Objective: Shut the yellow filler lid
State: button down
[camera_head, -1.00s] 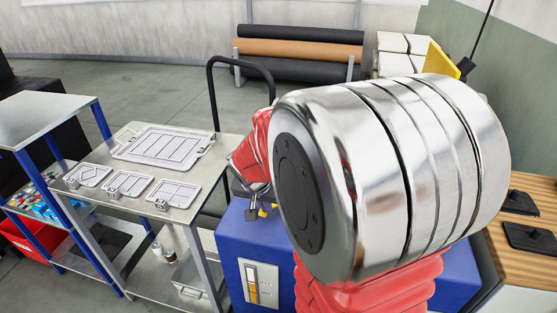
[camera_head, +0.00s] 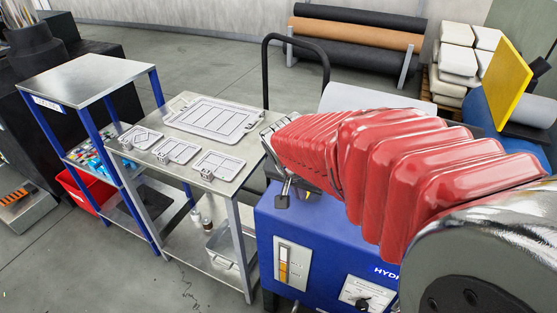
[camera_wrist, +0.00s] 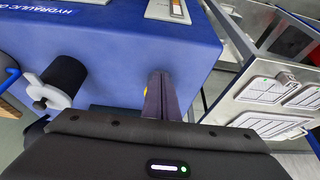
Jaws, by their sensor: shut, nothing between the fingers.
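A flat yellow panel, which looks like the filler lid (camera_head: 503,84), stands raised and steeply tilted at the right of the head view, above a rounded blue body (camera_head: 522,150). Its hinge is hidden. My gripper (camera_head: 284,196) is far to its left, above the near left corner of the blue hydraulic unit (camera_head: 325,238), with my red-sleeved arm reaching across. In the wrist view my gripper (camera_wrist: 162,96) has its fingers together and empty, in front of the blue unit. A small yellow patch shows behind the fingers; I cannot tell what it is.
A steel table (camera_head: 243,185) with a large tray (camera_head: 212,117) and several small plates stands left of the unit. A blue-legged shelf (camera_head: 80,75) is beyond it. A black hoop rail (camera_head: 328,72) rises behind. White sacks (camera_head: 458,60) are stacked at the back right.

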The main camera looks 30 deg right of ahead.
jog(key=shift+s+a+r, duration=0.2)
jog(key=shift+s+a, duration=0.35)
jog(key=shift+a, duration=0.15)
jog(key=shift+s+a+r, duration=0.15)
jog(key=shift+s+a, duration=0.4)
jog(key=shift+a, duration=0.1)
jog(key=s+a+r+n+t+y, duration=0.2)
jog(key=s+a+r+n+y, duration=0.1)
jog(key=s+a+r+n, duration=0.4)
jog(key=a+n, duration=0.3)
jog(key=a, duration=0.1)
jog(key=shift+s+a+r+n+t+y, duration=0.15)
jog(key=shift+s+a+n+t+y, duration=0.15)
jog(key=shift+s+a+t, duration=0.1)
jog(key=shift+s, duration=0.1)
